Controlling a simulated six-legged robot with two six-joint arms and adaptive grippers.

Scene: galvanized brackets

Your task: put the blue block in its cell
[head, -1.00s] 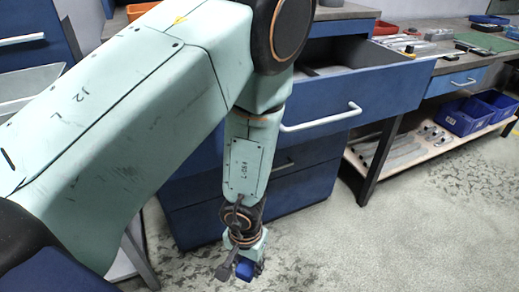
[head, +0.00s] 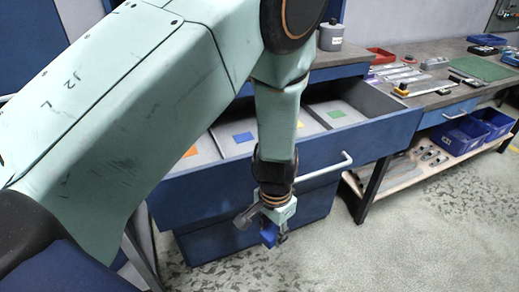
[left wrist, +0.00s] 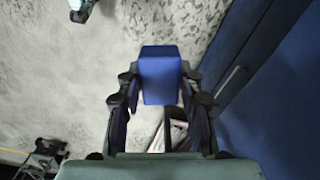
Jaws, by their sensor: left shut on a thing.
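My left gripper (head: 275,232) is shut on the blue block (head: 267,236) and holds it in the air, in front of the open drawer's face. In the left wrist view the blue block (left wrist: 160,75) sits between the fingers (left wrist: 160,95), its far end sticking out past them. The open drawer (head: 370,140) has grey-floored cells. One cell has a blue square (head: 243,137), one an orange square (head: 192,152) and one a green square (head: 336,114). My arm hides part of the drawer between the blue and green squares. My right gripper is not in view.
The drawer's handle (head: 325,168) juts out right of my gripper. A workbench (head: 440,95) with tools, a red tray (head: 380,56) and a green mat (head: 484,68) stands at the right. Blue bins (head: 460,135) sit on its lower shelf. The floor (head: 400,240) in front is clear.

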